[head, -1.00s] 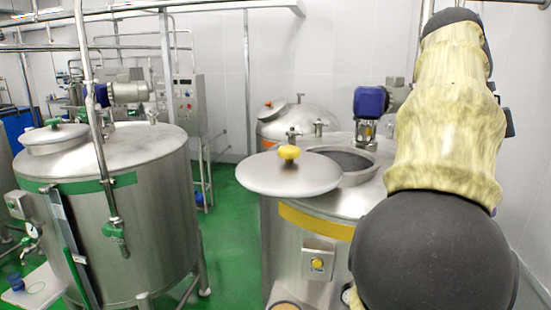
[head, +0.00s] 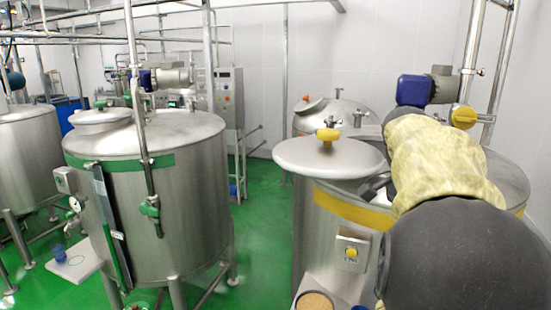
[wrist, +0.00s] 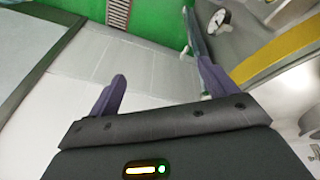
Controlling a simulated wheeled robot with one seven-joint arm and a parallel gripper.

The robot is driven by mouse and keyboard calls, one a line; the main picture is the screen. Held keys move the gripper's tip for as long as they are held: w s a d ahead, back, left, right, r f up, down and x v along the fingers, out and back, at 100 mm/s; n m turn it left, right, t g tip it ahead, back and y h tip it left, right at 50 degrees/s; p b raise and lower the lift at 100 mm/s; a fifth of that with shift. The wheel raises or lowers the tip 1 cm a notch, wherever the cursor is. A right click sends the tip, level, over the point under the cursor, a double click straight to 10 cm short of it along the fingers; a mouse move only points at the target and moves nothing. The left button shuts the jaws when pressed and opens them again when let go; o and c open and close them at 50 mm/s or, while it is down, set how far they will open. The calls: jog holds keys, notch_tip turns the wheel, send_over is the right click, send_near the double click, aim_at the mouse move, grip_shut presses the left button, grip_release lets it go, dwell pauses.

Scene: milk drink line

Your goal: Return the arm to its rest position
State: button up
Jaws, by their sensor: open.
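Beyond the fingers are a pale, flat surface (wrist: 140,65) and green floor (wrist: 155,25). A tank with a yellow band (wrist: 280,48) stands at the right of that view, with a round gauge (wrist: 219,20) beside it.
My arm covers much of this tank. A green-banded tank (head: 185,215) stands to the left, with green floor (head: 262,210) between them.

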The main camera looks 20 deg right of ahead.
jog(key=w+a+f+n+t+b, duration=0.1)
jog(key=w+a+f+n+b, duration=0.35)
jog(key=f, duration=0.75)
jog(key=s+a+f+n+t+y+b, duration=0.2)
jog(key=a+f+n+b, duration=0.4)
jog(key=a+f+n, duration=0.8)
jog(key=a+f+t, duration=0.1)
jog(key=a+f, duration=0.8)
jog(key=f, duration=0.2)
jog(key=shift+y, duration=0.4)
jog(key=shift+f+n, duration=0.1)
jog(key=shift+n, duration=0.15)
